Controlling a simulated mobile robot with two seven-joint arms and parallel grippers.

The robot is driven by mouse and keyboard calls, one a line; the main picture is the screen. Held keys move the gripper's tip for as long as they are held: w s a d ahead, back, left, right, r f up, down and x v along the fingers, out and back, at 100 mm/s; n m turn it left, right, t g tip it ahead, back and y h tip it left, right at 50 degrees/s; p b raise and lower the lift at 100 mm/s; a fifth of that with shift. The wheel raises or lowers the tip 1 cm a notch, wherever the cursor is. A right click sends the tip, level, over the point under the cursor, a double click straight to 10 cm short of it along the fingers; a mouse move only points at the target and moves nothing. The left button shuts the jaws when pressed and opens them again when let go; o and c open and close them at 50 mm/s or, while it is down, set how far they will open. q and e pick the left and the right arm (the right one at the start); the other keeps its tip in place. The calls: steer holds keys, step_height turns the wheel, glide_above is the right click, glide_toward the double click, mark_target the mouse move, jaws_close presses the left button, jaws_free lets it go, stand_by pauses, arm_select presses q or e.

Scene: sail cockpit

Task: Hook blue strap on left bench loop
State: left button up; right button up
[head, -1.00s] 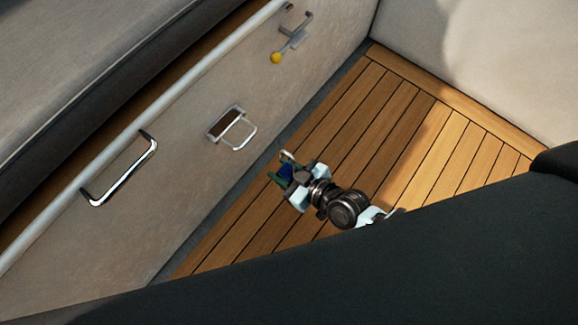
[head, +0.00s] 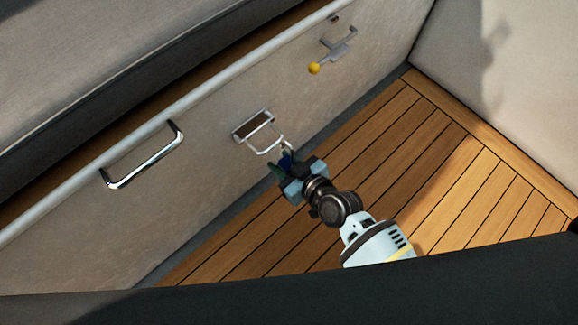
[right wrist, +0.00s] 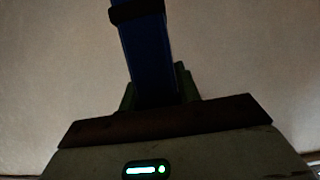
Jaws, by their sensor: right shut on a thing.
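The left bench loop (head: 266,148) is a pale metal ring hanging from a dark rectangular plate on the bench side. My right gripper (head: 284,166) is shut on the blue strap (head: 286,160), close to the lower right of the loop in the head view. The strap's hook (head: 284,144) is small and pale and seems to overlap the loop's edge; I cannot tell whether it is engaged. In the right wrist view the blue strap (right wrist: 147,58) runs up from between the green fingers, with a dark band across it. My left gripper is not in view.
A chrome handle (head: 145,158) is fixed on the bench side to the left. A lever with a yellow knob (head: 314,68) sits farther up to the right. The wooden floor (head: 420,150) is clear. A dark surface (head: 300,300) crosses the near edge.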

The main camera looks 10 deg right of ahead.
steer(key=shift+w+a+f+b, duration=0.55)
steer(key=shift+w+f+b, duration=0.3)
steer(key=shift+b, duration=0.25)
steer(key=shift+w+a+f+b, duration=0.55)
steer(key=shift+w+f+b, duration=0.3)
steer(key=shift+b, duration=0.25)
steer(key=shift+s, duration=0.1)
steer(key=o, duration=1.3)
steer(key=shift+f, duration=0.1)
steer(key=shift+c, duration=0.2)
steer(key=shift+s, duration=0.1)
steer(key=shift+p+v, duration=2.05)
steer(key=shift+v, duration=1.85)
